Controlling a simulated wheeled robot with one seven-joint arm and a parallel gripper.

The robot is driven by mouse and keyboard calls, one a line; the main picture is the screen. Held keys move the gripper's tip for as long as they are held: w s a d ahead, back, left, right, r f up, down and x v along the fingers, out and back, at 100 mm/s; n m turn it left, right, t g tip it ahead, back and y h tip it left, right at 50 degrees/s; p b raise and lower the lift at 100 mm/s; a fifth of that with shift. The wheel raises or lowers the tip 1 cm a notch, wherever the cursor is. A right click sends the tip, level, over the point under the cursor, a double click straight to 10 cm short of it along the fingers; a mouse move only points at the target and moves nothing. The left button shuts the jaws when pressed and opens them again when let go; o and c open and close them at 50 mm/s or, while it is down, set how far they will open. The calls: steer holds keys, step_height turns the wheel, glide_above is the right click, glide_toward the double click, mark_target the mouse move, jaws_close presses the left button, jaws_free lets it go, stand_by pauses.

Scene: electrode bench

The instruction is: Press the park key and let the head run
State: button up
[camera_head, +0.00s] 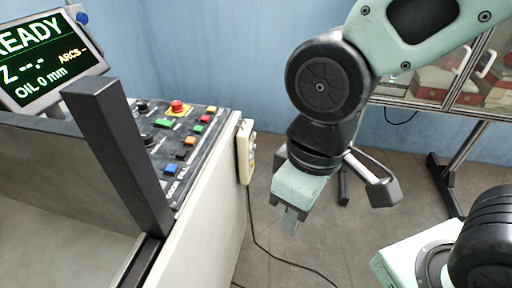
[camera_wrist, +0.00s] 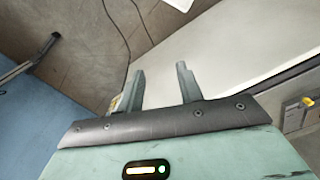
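The machine's control panel (camera_head: 180,135) is at the left in the head view, with several coloured keys: green, red, orange, black and blue, plus a round red button (camera_head: 178,106) on a yellow base. The small labels are too blurred to tell which is the park key. The tilted screen (camera_head: 48,62) reads "READY", "Z --.-", "OIL 0 mm" and "ARCS -". My gripper (camera_head: 290,222) is right of the panel, out over the floor, pointing down and touching nothing. The wrist view shows its two fingers (camera_wrist: 160,69) apart with nothing between them.
A cream handset (camera_head: 246,152) hangs on the machine's side between panel and gripper, its cable (camera_head: 265,236) running to the floor. A dark upright post (camera_head: 118,150) stands in front of the panel. A glass-fronted cabinet (camera_head: 440,85) is at the back right.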

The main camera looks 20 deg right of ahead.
steer(key=shift+c, duration=0.3)
jaws_close()
stand_by(1.5)
